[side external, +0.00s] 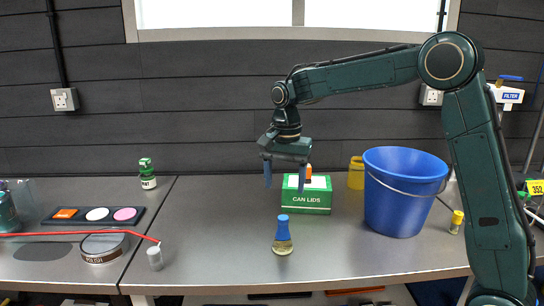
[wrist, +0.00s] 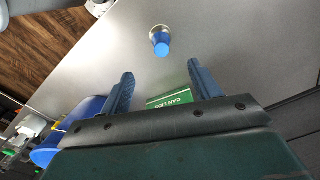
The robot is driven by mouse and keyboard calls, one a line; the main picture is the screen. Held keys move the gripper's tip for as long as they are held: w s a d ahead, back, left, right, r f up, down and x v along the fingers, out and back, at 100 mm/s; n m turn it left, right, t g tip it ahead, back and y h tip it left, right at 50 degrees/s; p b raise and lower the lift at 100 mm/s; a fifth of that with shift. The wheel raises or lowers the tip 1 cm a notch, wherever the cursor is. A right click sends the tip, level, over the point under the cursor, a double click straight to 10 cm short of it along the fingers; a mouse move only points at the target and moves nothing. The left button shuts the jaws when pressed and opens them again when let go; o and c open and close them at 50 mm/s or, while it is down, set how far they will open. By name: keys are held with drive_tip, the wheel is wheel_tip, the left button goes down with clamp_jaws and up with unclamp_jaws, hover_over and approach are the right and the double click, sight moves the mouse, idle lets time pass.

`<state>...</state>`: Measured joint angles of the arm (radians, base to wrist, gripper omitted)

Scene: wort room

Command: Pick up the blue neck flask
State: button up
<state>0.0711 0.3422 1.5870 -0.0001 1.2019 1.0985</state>
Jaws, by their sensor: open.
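The blue neck flask (side external: 283,236) stands upright on the grey table in the side external view, with a blue neck above a clear body holding pale yellowish liquid. In the wrist view the flask (wrist: 160,42) shows at the top middle, beyond the fingertips and seen from above its blue top. My gripper (side external: 285,182) hangs pointing down above the table, higher than the flask and apart from it. Its two blue fingers are open with nothing between them, and they also show in the wrist view (wrist: 160,76).
A green CAN LIDS box (side external: 306,198) stands close behind the flask. A large blue bucket (side external: 402,190) is to its right, with a yellow container (side external: 356,173) behind.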

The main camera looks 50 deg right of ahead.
sight(283, 228)
drive_tip(key=shift+w+d+f, duration=0.1)
drive_tip(key=shift+w+f, duration=0.2)
drive_tip(key=shift+f, duration=4.3)
drive_tip(key=shift+f, duration=0.1)
drive_tip(key=shift+s+f, duration=0.1)
drive_tip(key=shift+f, duration=2.4)
drive_tip(key=shift+c, duration=0.4)
drive_tip(key=c, duration=1.1)
